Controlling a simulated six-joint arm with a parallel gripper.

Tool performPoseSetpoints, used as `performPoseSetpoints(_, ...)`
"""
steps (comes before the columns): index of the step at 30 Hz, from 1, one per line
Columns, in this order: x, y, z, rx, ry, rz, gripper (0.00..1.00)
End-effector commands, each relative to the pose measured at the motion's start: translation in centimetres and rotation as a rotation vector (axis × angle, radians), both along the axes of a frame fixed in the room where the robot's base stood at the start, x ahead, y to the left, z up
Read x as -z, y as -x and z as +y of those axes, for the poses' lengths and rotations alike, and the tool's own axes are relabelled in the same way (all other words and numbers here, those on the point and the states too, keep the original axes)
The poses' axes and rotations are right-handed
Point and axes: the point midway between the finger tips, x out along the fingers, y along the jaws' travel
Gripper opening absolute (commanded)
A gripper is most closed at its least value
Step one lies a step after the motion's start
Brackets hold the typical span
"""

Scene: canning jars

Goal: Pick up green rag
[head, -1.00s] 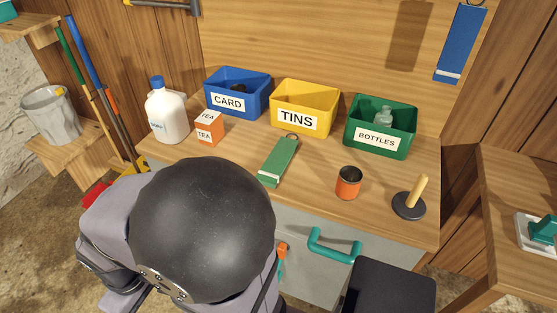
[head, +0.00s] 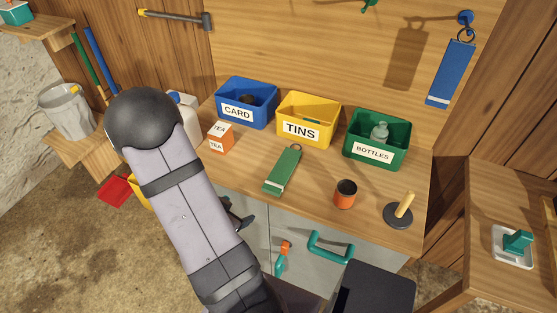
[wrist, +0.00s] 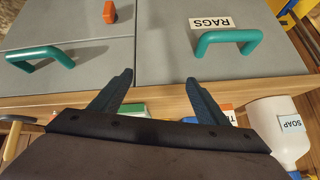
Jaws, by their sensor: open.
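The green rag (head: 284,168) lies flat on the workbench in the head view, below the yellow bin. It is a long strip with a pale band at its near end and a ring at its far end. My gripper (wrist: 160,82) is open and empty in the wrist view, facing the grey front of the bench. In the head view it is partly hidden behind my arm, left of the rag and apart from it. A green edge, probably the rag (wrist: 134,108), shows between the fingers, mostly covered by my gripper's body.
Blue (head: 245,103), yellow (head: 308,120) and green (head: 377,138) bins stand behind the rag. A tea carton (head: 221,137) is to its left, an orange tin (head: 345,195) to its right. A blue rag (head: 450,72) hangs on the wall. Handles (wrist: 228,38) stick out below the benchtop.

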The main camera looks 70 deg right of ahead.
Motion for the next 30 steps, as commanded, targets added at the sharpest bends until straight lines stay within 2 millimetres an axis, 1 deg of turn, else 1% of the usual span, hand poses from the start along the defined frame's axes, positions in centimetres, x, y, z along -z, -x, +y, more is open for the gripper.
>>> performPoseSetpoints(1, -1.1, 2.2, -1.1, 0.075, 0.041, 0.024, 0.69)
performPoseSetpoints(3, -2.0, 4.9, -2.4, 0.163, 0.103, 0.055, 0.69)
performPoseSetpoints(6, -3.4, 8.3, -3.6, 0.268, 0.181, 0.102, 0.69)
performPoseSetpoints(9, -4.6, 11.1, -4.4, 0.334, 0.252, 0.151, 0.69)
performPoseSetpoints(12, -5.4, 12.6, -5.4, 0.333, 0.316, 0.196, 0.69)
performPoseSetpoints(14, -5.4, 12.4, -6.2, 0.287, 0.348, 0.212, 0.69)
performPoseSetpoints(21, -4.8, 9.6, -8.3, 0.076, 0.416, 0.22, 0.69)
performPoseSetpoints(27, -4.3, 7.3, -9.1, -0.06, 0.455, 0.204, 0.69)
performPoseSetpoints(30, -4.2, 6.7, -9.2, -0.093, 0.463, 0.198, 0.69)
